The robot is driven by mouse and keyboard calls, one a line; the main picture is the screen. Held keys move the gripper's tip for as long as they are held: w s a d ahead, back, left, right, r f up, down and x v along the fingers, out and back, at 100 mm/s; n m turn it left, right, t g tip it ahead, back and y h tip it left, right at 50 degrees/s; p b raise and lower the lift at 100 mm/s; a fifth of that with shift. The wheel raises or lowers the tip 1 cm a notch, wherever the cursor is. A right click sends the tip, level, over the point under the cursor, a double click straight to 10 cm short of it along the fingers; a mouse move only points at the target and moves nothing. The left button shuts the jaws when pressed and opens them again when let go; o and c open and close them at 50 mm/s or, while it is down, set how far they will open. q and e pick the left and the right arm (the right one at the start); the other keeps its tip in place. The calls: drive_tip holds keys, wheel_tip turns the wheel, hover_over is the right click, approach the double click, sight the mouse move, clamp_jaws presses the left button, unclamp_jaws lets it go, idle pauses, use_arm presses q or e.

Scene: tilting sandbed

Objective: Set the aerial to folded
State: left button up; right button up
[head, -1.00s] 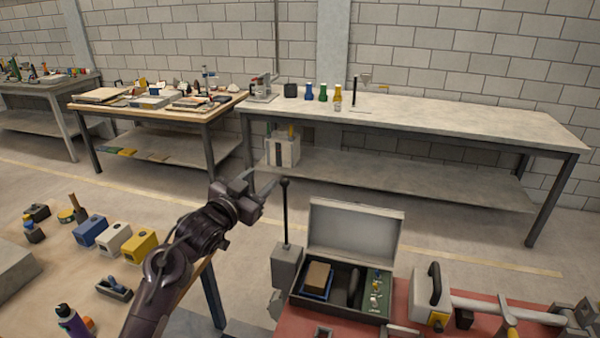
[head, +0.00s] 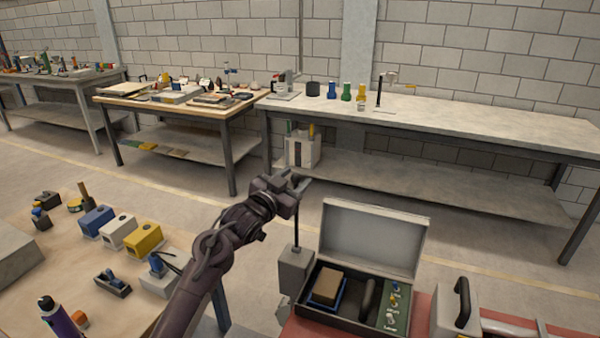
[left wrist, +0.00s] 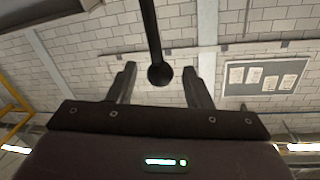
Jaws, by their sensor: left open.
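The aerial (head: 296,228) is a thin dark rod that stands upright on a grey box beside the open case. My left gripper (head: 298,182) is at its upper end and hides its tip in the head view. In the left wrist view, the dark ball tip (left wrist: 160,75) of the aerial shows between the two open fingers (left wrist: 158,72), with clear gaps on both sides. I see no contact. My right gripper is not in view.
The open case (head: 350,318) with its raised lid stands right of the aerial on a red surface. A wooden table (head: 150,310) with coloured blocks lies to the left. A long workbench (head: 470,120) stands behind. Floor between is clear.

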use_arm(q)
drive_tip(key=x, duration=0.3)
drive_tip(key=shift+f, duration=0.1)
clamp_jaws()
idle(0.4)
